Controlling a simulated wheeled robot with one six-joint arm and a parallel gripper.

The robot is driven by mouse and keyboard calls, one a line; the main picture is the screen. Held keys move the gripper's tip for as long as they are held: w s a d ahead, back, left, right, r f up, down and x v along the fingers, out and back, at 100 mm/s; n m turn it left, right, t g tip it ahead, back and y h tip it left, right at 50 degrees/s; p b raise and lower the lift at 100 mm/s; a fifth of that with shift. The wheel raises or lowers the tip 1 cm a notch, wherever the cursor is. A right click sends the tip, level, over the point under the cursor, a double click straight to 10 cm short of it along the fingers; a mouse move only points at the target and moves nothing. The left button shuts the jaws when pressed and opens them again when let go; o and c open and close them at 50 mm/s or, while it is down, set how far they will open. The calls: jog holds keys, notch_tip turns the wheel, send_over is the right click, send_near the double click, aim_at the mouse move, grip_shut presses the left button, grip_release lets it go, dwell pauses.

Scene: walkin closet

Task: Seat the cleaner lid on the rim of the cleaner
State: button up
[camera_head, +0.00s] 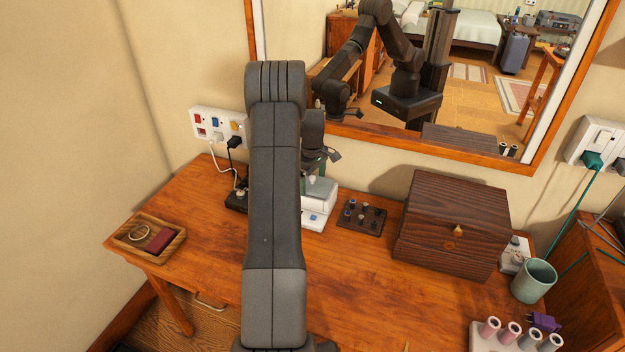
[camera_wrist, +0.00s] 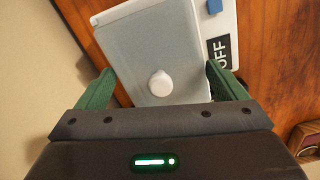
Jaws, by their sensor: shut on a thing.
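The cleaner (camera_head: 313,219) is a white box on the wooden table, partly hidden behind my arm in the head view. In the wrist view its white edge (camera_wrist: 228,28) shows an OFF label and a blue button. The cleaner lid (camera_wrist: 150,45) is a pale grey panel with a round white knob, over the cleaner. My gripper (camera_wrist: 162,84) has its green fingers at the two sides of the lid and is shut on it. I cannot tell whether the lid touches the rim. In the head view my gripper is mostly hidden by my arm.
A small dark rack (camera_head: 362,215) stands just right of the cleaner, and a dark wooden box (camera_head: 452,225) stands further right. A wooden tray (camera_head: 125,237) lies at the left. A mirror (camera_head: 385,133) and an outlet strip (camera_head: 216,120) are behind. The front middle of the table is clear.

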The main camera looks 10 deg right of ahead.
jog(key=shift+f, duration=0.15)
jog(key=o, duration=0.7)
notch_tip(320, 180, up, 14)
jog(key=shift+f+b, duration=0.1)
jog(key=shift+b, duration=0.9)
notch_tip(320, 180, down, 14)
jog(key=shift+r+p, duration=0.15)
jog(key=shift+p, duration=0.85)
